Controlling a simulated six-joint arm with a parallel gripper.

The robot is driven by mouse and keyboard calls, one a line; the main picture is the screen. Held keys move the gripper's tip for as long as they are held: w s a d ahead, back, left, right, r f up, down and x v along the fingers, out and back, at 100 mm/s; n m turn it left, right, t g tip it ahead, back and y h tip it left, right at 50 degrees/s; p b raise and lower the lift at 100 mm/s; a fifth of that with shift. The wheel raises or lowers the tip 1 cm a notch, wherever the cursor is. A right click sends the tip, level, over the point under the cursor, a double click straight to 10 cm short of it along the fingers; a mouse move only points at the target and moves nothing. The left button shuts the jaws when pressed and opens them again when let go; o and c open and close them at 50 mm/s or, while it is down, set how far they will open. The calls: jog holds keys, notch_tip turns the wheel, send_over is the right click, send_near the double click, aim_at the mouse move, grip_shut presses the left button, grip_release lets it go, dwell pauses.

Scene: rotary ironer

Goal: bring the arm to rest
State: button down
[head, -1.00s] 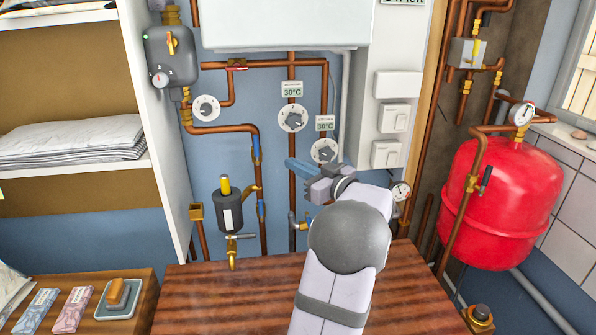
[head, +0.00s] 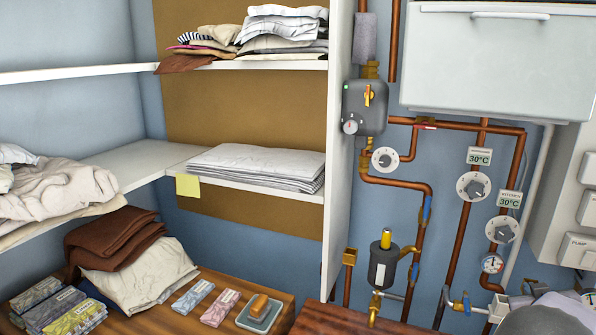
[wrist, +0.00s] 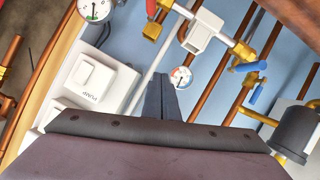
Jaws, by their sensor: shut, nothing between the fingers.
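My gripper (wrist: 159,82) shows in the wrist view as two dark blue fingers pressed together with nothing between them. It is in free space before the blue wall, with pipes and valves around it. In the head view only a grey rounded part of my arm shows at the bottom right edge, and the gripper itself is hidden or out of frame there.
A white panel with switches (wrist: 88,75) and a small gauge (wrist: 180,78) are near the fingers in the wrist view. Copper pipes, dials and a dark grey pump unit (head: 364,107) line the wall. Shelves with folded linen (head: 258,163) stand left. A soap dish (head: 259,313) is on the wooden top.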

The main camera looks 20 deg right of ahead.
jog(key=s+a+f+m+g+y, duration=0.4)
jog(key=s+a+f+g, duration=0.5)
jog(key=s+f, duration=0.55)
jog(key=a+f+m+y, duration=0.1)
jog(key=a+f+y, duration=0.3)
jog(key=a, duration=0.8)
jog(key=w+a+r+n+y+p, duration=0.1)
jog(key=w+a+r+n, duration=0.1)
jog(key=a, duration=1.1)
jog(key=w+a+r+n+y+p, duration=0.1)
jog(key=w+a+n, duration=0.4)
jog(key=a, duration=0.8)
jog(key=w+a+r+n+p, duration=0.3)
jog(key=w+a+r, duration=0.2)
jog(key=a, duration=0.8)
jog(key=shift+w+r+n+t+y, duration=0.25)
jog(key=shift+w+n+t+y, duration=0.15)
jog(key=shift+w, duration=0.5)
jog(key=shift+a, duration=0.1)
